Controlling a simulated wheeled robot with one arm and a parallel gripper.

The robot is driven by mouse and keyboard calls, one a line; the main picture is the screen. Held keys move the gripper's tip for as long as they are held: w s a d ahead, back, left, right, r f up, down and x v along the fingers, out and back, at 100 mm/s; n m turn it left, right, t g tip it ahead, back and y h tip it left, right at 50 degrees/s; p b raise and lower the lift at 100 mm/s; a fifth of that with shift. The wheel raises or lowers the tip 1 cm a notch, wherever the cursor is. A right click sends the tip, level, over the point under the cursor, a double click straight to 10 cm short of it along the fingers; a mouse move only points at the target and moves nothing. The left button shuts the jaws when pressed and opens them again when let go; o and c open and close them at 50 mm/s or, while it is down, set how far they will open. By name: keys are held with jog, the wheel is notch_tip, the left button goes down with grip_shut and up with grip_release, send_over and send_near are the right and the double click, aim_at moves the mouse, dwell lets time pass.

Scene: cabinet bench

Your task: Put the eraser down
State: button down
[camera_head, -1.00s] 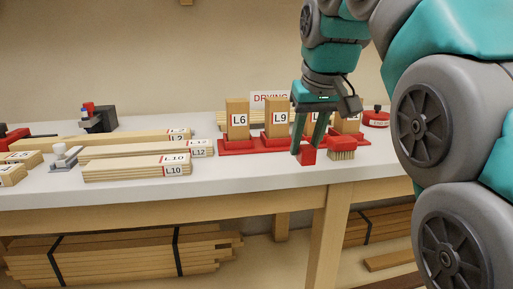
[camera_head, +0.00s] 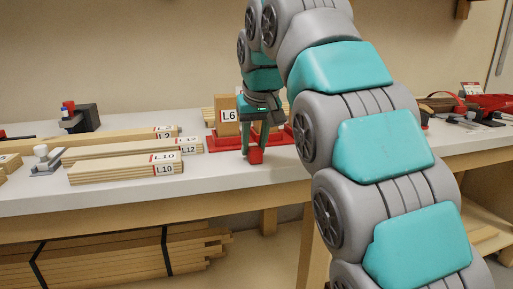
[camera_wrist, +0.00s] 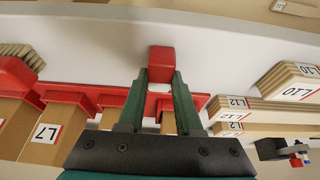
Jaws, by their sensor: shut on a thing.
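My gripper (camera_head: 255,146) points down near the front edge of the bench, in front of the L6 stand. It is shut on a small plain red block, which I take to be the eraser (camera_head: 255,154). In the wrist view the eraser (camera_wrist: 161,60) sits between the two green fingertips (camera_wrist: 161,74), with the pale bench top around it. I cannot tell whether its underside touches the bench.
The red stand row (camera_wrist: 85,92) lies close behind the gripper. A red-backed brush (camera_wrist: 16,72) is at the left of the wrist view. Wood stacks such as L10 (camera_head: 120,172) lie left in the head view. Bench top (camera_head: 215,172) between is clear.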

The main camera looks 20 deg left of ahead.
jog(key=c, duration=1)
grip_release()
jog(key=shift+f, duration=0.15)
jog(key=shift+c, duration=0.2)
jog(key=o, duration=0.5)
jog(key=shift+c, duration=0.2)
jog(key=shift+r, duration=0.2)
